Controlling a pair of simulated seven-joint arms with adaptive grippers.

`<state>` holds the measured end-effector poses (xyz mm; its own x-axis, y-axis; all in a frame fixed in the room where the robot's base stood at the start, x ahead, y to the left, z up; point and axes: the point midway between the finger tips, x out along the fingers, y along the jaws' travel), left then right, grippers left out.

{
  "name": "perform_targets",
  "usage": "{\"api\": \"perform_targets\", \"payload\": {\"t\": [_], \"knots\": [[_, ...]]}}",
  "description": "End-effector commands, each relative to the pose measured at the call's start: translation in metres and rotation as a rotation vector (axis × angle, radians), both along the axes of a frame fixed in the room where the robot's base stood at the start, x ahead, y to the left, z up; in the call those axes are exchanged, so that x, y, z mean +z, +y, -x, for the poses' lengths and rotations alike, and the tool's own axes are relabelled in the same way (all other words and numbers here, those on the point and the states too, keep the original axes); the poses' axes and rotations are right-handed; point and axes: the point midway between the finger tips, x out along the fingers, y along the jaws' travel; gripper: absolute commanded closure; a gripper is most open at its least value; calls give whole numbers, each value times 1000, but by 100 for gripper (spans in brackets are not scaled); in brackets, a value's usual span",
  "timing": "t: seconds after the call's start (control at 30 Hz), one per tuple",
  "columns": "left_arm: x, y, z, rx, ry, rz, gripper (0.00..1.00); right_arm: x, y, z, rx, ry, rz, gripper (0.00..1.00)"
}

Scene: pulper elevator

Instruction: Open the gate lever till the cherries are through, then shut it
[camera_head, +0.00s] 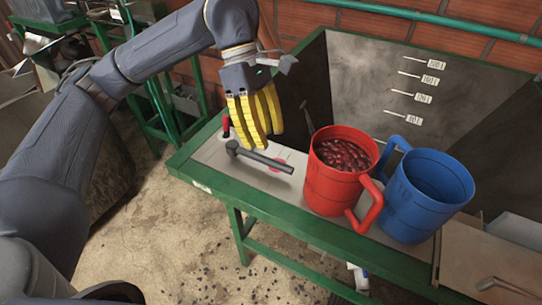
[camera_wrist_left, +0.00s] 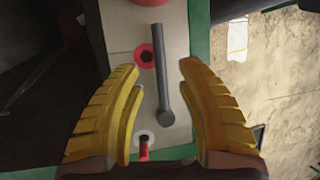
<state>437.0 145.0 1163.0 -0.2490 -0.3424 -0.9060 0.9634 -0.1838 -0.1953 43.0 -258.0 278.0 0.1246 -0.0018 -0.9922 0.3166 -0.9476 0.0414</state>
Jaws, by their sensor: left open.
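The gate lever (camera_head: 262,158) is a dark grey bar on the pale panel at the left end of the green-framed bench. In the left wrist view the lever (camera_wrist_left: 159,75) runs up the middle of the panel. My left gripper (camera_head: 270,133), with yellow ribbed fingers, is open above the panel, close to the lever. In the wrist view the lever's lower end lies between the two fingers (camera_wrist_left: 164,95), with a gap on both sides. Dark red cherries (camera_head: 345,154) fill the red jug (camera_head: 326,187). My right gripper is not in view.
A blue jug (camera_head: 430,192) stands right of the red jug. A small red-handled control (camera_head: 226,124) stands beside the lever, and a red ring (camera_wrist_left: 145,56) lies on the panel. Behind is a deep grey tank (camera_head: 375,75) with level marks.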

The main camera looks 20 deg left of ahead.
Motion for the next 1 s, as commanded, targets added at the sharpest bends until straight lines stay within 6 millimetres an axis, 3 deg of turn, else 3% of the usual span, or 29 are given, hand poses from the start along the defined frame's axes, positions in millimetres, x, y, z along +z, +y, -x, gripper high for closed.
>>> {"api": "perform_targets", "payload": {"t": [0.2, 0.4, 0.93, 1.0], "knots": [[-29, -11, 8, 0, 3, 0, 62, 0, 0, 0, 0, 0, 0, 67], [-45, -17, 12, -1, 1, 1, 62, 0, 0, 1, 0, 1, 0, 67], [-52, -19, 14, 1, 1, 1, 62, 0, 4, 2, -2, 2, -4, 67], [-52, -19, 14, 1, 0, 0, 70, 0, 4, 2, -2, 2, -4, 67]]}}
